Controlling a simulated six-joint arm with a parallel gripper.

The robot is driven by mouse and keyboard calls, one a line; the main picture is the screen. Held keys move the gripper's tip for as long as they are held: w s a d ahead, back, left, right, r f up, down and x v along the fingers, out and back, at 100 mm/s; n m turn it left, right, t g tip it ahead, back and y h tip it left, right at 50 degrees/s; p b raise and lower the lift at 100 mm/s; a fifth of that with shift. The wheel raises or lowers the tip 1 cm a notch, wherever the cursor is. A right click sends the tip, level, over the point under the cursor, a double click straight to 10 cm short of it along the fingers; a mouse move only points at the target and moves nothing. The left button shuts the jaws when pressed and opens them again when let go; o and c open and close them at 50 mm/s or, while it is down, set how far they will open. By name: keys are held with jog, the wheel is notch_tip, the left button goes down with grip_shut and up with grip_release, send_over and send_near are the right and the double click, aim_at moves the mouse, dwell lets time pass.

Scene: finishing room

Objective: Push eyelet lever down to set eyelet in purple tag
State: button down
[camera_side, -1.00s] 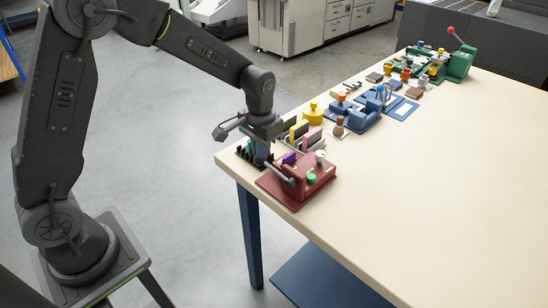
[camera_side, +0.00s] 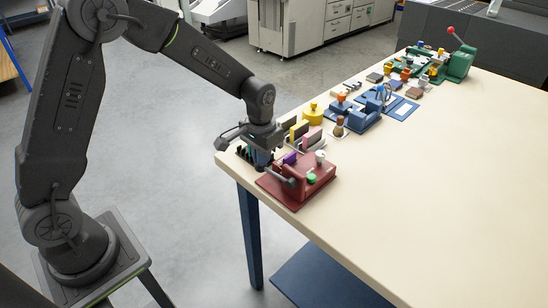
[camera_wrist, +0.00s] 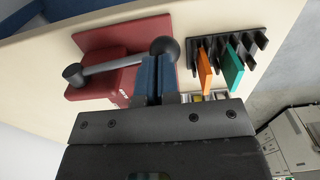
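The dark red eyelet press (camera_side: 318,174) stands at the table's near corner in the side view; its red body also shows in the wrist view (camera_wrist: 105,88). The purple tag (camera_side: 290,158) sits in the press and is hidden in the wrist view. The eyelet lever (camera_wrist: 115,65) is a grey rod with a black ball knob (camera_wrist: 164,47). My gripper (camera_wrist: 157,62) has its two blue fingers close together with nothing visible between them. The fingertips are right by the knob; I cannot tell whether they touch it. In the side view my gripper (camera_side: 263,160) points down beside the press.
A black rack (camera_wrist: 222,48) beside the press holds an orange tag (camera_wrist: 205,68) and a teal tag (camera_wrist: 232,70). A yellow-knobbed tool (camera_side: 312,114) and a blue press (camera_side: 364,122) stand farther along the table (camera_side: 430,185). The table's right part is clear.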

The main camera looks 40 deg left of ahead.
jog(key=shift+s+f, duration=0.1)
jog(key=shift+f, duration=0.05)
notch_tip(320, 180, up, 10)
jog(key=shift+d+f, duration=0.15)
jog(key=shift+d, duration=0.2)
dwell(0.8)
jog(key=shift+r, duration=2)
jog(key=s+r+t, duration=0.2)
jog(key=s, duration=0.9)
jog(key=s+r+t, duration=0.3)
jog(key=s, duration=0.8)
jog(key=shift+a+t, duration=0.3)
jog(key=shift+a, duration=0.15)
